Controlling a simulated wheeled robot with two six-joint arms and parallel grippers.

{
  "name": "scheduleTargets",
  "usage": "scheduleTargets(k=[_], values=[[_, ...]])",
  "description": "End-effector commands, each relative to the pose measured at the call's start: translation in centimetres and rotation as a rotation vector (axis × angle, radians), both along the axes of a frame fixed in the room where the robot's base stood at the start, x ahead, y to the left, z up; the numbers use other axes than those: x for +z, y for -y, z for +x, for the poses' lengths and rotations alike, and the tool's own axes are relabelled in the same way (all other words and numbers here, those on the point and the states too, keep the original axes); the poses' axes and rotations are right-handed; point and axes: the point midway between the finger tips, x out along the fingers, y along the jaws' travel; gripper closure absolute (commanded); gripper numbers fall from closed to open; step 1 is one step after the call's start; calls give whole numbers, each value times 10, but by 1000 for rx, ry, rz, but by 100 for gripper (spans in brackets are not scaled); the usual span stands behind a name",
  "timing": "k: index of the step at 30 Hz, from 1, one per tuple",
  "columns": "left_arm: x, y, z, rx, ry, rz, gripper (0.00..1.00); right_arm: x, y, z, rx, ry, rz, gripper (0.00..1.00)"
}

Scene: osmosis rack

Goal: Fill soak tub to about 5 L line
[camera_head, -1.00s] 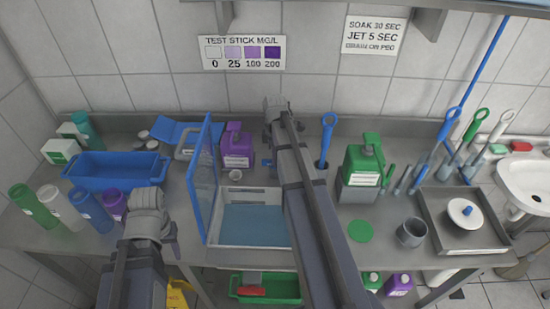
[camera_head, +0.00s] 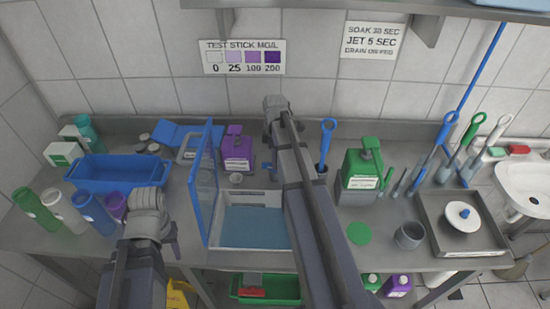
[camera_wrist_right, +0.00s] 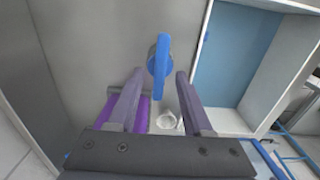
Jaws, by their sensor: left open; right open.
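The soak tub (camera_head: 226,248) is a pale open box with a blue surface inside; I cannot tell a water level or a line on it. Its blue lid (camera_head: 203,195) stands upright at its left side. A blue handle (camera_wrist_right: 159,62), perhaps a tap lever, lies between the parted fingers of my right gripper (camera_wrist_right: 161,76); contact cannot be told. The tub also shows in the right wrist view (camera_wrist_right: 232,120), right of the handle. In the head view my right arm hides that gripper and part of the tub. My left gripper (camera_head: 172,238) is open and empty, left of the tub.
A purple jug (camera_head: 237,152) and a small cup (camera_head: 236,178) stand behind the tub. A blue tray (camera_head: 118,172) and several bottles are at left. A green jug (camera_head: 360,172), grey cup (camera_head: 409,235) and metal tray (camera_head: 475,245) are at right.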

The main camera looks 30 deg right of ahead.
Motion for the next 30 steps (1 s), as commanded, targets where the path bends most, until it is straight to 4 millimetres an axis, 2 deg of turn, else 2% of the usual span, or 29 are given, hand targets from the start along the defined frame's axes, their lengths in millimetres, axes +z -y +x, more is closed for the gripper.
scheduleTargets(k=[1, 12, 30], values=[[12, 0, 0, 0, 0, 0, 53, 12, 0, 0, 0, 0, 0, 50], [58, 0, 0, 2, 0, -1, 53, 58, 0, 0, 1, 0, 0, 50], [60, 0, 0, 4, 0, -1, 53, 60, 0, 0, 1, 0, 0, 50]])
